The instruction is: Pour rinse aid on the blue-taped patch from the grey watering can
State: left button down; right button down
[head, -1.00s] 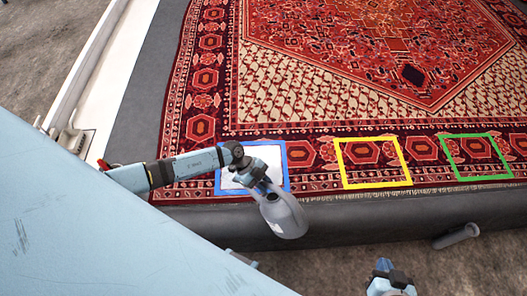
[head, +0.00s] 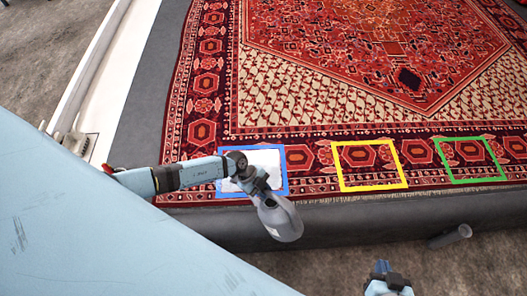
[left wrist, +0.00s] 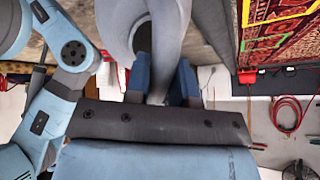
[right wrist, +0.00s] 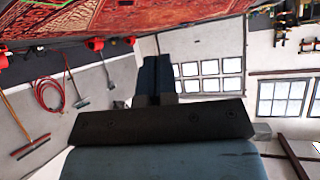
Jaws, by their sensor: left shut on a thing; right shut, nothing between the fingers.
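The grey watering can (head: 281,219) hangs in my left gripper (head: 262,188), which is shut on it, and it looks tilted. In the left wrist view the can's grey body (left wrist: 172,25) rises between the two blue fingers (left wrist: 160,82). The blue-taped patch (head: 284,183) is on the rug's near border, with a white area (head: 262,160) inside it. My left arm and gripper cover part of the patch. The can's spout and any stream are hidden in the head view. My right gripper (head: 382,268) is shut and empty, low in the head view and away from the rug.
Yellow-taped (head: 370,187) and green-taped (head: 470,180) patches lie to the right along the same border of the red rug (head: 330,60). A grey cylinder (head: 450,236) lies on the floor by the platform's dark edge (head: 360,222).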

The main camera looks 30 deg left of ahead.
pick_arm(q)
jog(key=r+y+p, duration=0.1)
jog(key=p, duration=0.2)
jog(key=shift+p, duration=0.4)
jog(key=y+p, duration=0.1)
jog(key=p, duration=0.3)
jog(key=t+y+p, duration=0.1)
jog(key=y+p, duration=0.1)
jog(key=p, duration=0.1)
jog(key=shift+d+r+m+p, duration=0.1)
jog(key=shift+r+m+p, duration=0.2)
jog(key=shift+r+p, duration=0.1)
jog(key=y+p, duration=0.1)
jog(key=p, duration=0.1)
jog(key=shift+y+p, duration=0.3)
jog(key=shift+p, duration=0.05)
jog(key=shift+t+y, duration=0.3)
jog(key=shift+y, duration=0.1)
pick_arm(e)
notch_tip(320, 180, up, 13)
jog(key=d, duration=0.1)
jog(key=shift+s+d+m+h, duration=0.15)
jog(key=shift+s+m+h, duration=0.15)
jog(key=shift+s, duration=0.1)
jog(key=shift+w+r, duration=0.2)
jog(key=shift+r, duration=0.05)
